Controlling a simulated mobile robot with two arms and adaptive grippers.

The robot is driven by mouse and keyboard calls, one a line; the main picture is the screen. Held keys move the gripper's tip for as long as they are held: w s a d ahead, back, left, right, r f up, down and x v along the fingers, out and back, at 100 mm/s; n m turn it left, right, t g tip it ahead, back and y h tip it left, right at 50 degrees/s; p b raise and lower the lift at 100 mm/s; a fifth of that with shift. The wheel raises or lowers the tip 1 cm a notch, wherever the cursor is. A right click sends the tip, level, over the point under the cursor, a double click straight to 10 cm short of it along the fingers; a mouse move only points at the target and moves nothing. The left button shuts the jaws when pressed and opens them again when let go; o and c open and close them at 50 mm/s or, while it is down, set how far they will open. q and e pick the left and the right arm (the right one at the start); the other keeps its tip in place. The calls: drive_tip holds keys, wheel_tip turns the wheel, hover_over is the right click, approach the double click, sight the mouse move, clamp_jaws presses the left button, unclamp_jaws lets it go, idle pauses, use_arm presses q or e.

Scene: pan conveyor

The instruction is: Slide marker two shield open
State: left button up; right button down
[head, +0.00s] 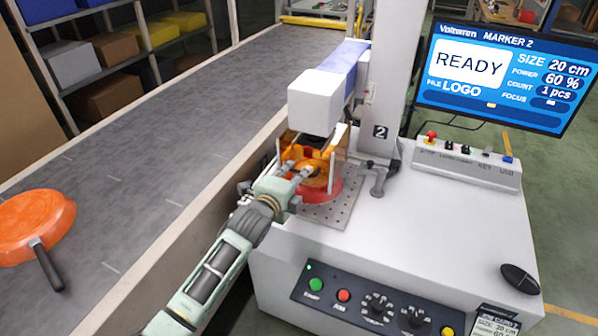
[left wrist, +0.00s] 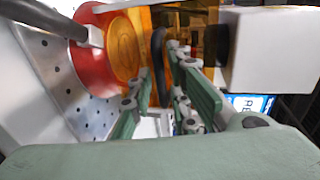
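Marker two is the white machine with a column labelled 2 (head: 380,132) and a box-shaped head (head: 316,103). Its orange see-through shield (head: 297,154) stands below the head, in front of a red pan (head: 326,190) on the perforated plate. In the left wrist view the shield (left wrist: 196,18) spans the upper middle, and the pan's red rim (left wrist: 88,45) shows at its left. My left gripper (head: 297,176) is at the shield's near side. In the left wrist view its fingers (left wrist: 162,88) are apart, with a dark upright bar, perhaps the shield's handle (left wrist: 158,52), between their tips; contact is unclear.
A conveyor (head: 150,135) runs along the left, with an orange pan (head: 33,226) on it. A monitor (head: 497,77) reads READY. The machine's front has buttons and knobs (head: 375,305).

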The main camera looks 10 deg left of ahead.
use_arm(q)
drive_tip(key=shift+x, duration=0.95)
drive_tip(key=shift+c, duration=0.5)
clamp_jaws()
